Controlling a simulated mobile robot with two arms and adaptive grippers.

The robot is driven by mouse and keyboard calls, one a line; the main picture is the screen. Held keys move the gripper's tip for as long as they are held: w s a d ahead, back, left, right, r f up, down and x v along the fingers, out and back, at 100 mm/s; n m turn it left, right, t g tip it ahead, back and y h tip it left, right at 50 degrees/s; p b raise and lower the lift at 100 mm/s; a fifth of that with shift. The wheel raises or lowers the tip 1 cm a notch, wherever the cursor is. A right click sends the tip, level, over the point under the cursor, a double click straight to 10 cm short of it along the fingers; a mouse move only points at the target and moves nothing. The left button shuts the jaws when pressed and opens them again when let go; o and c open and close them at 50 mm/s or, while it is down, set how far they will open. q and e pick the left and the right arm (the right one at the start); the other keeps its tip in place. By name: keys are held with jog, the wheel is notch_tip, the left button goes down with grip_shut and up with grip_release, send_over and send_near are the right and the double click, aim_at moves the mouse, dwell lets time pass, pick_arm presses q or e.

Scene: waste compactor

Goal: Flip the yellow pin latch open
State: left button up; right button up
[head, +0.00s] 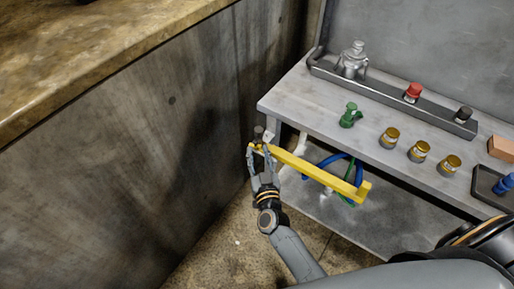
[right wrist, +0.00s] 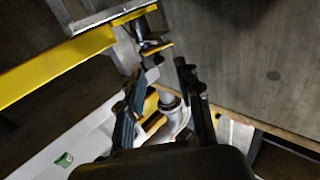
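A long yellow bar (head: 315,170) runs along the front of the grey bench, with an upturned block at its right end. At its left end is a metal bracket with a dark pin knob (head: 258,132) and a small yellow latch piece. In the right wrist view the bar (right wrist: 55,68) enters from the left, and the yellow latch piece (right wrist: 152,49) sits at the bracket beyond my fingertips. My right gripper (head: 259,149) is at this left end, its fingers apart, with nothing seen held; contact is unclear. It also shows in the right wrist view (right wrist: 166,72). My left gripper is out of view.
The bench top (head: 300,97) carries a green object (head: 350,115), several gold-lidded jars and a long dark tray (head: 385,92) with a metal bottle. Blue and green hoses (head: 357,170) hang behind the bar. A concrete wall (head: 130,140) stands close left of my right gripper.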

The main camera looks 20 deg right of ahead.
jog(key=s+a, duration=0.1)
jog(key=s, duration=0.8)
jog(key=shift+a, duration=0.1)
jog(key=s+a+f+n+g+y, duration=0.15)
jog(key=s+f+g, duration=0.4)
jog(key=f, duration=0.85)
jog(key=s+a+f+n+g+y, duration=0.1)
jog(key=s+f+n+g+y, duration=0.15)
jog(key=s+f, duration=0.8)
jog(key=s+d+f+g, duration=0.4)
jog(key=s+f, duration=0.4)
jog(key=s, duration=0.3)
jog(key=s+d+f+g+h, duration=0.1)
jog(key=s+d+f+g, duration=0.3)
jog(key=s+f, duration=0.5)
jog(key=s+d, duration=0.1)
jog(key=d, duration=0.1)
jog(key=shift+s+d+g, duration=0.3)
jog(key=shift+s+g, duration=0.05)
jog(key=shift+g, duration=0.05)
